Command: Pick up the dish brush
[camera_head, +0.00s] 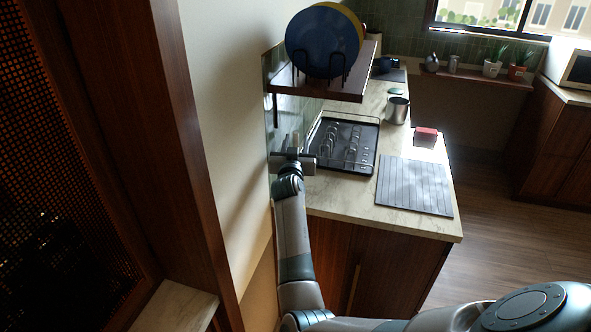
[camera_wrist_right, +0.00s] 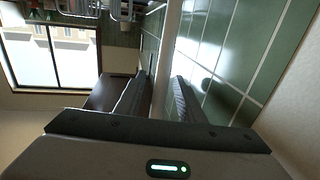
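I cannot make out the dish brush for certain in either view. My right gripper (camera_head: 291,143) is raised beside the wall, at the left end of the counter and below the plate shelf. In the right wrist view its two fingers (camera_wrist_right: 160,100) stand apart, with a gap between them. A pale narrow strip (camera_wrist_right: 166,60) shows through that gap; I cannot tell whether it is a handle or a wall edge. Nothing is visibly clamped. My left gripper is in neither view.
A wooden shelf (camera_head: 325,87) with a blue plate (camera_head: 322,42) overhangs the counter. A black tray with a wire rack (camera_head: 345,143), a grey ribbed mat (camera_head: 414,186), a metal pot (camera_head: 397,109) and a red item (camera_head: 426,133) stand on the counter. Green tiles (camera_wrist_right: 235,45) are close by.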

